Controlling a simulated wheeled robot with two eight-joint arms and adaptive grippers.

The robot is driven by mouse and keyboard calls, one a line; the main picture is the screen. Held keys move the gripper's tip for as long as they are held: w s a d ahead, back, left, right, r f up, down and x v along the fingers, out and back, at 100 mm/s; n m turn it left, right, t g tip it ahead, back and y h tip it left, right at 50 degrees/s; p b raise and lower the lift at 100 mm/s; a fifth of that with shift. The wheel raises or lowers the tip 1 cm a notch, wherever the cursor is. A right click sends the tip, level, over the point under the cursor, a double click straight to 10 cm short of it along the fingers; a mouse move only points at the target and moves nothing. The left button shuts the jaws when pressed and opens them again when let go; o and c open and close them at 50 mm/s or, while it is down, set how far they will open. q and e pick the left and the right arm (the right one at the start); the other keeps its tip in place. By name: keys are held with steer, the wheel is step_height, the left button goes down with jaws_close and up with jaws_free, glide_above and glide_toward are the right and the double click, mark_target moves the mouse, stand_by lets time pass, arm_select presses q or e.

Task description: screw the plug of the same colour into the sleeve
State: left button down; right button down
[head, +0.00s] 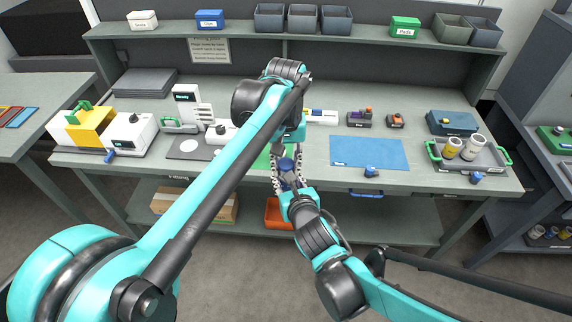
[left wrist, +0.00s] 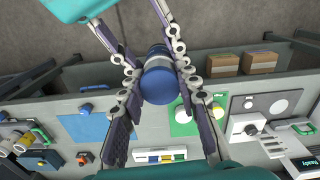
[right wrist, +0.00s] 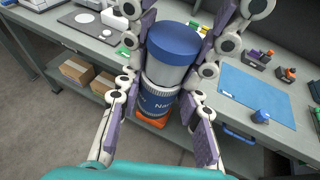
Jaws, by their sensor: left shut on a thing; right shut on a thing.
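A navy sleeve (right wrist: 160,102) with a "Navy" label shows in the right wrist view. My right gripper (right wrist: 158,88) is shut on it, fingers on both sides. A plug with a blue cap (right wrist: 175,40) and a grey body (right wrist: 168,75) stands above the sleeve, roughly in line. The grey body meets the sleeve's upper end; I cannot tell how deep it sits. My left gripper (left wrist: 158,82) is shut on the plug, whose rounded blue cap (left wrist: 160,86) faces the left wrist camera. In the head view, the blue parts (head: 287,164) are small and partly hidden by the grippers, before the table's front edge.
A blue mat (head: 350,151) lies right of the grippers, with a small blue part (head: 371,171) at its front edge. An orange bin (head: 276,215) sits on the lower shelf.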

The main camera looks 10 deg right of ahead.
arm_select(q)
steer(key=c, duration=1.1)
jaws_free()
steer(key=shift+r, duration=2.25)
steer(key=shift+c, duration=0.5)
step_height(320, 180, up, 4)
steer(key=n, duration=0.3)
steer(key=shift+f, duration=0.2)
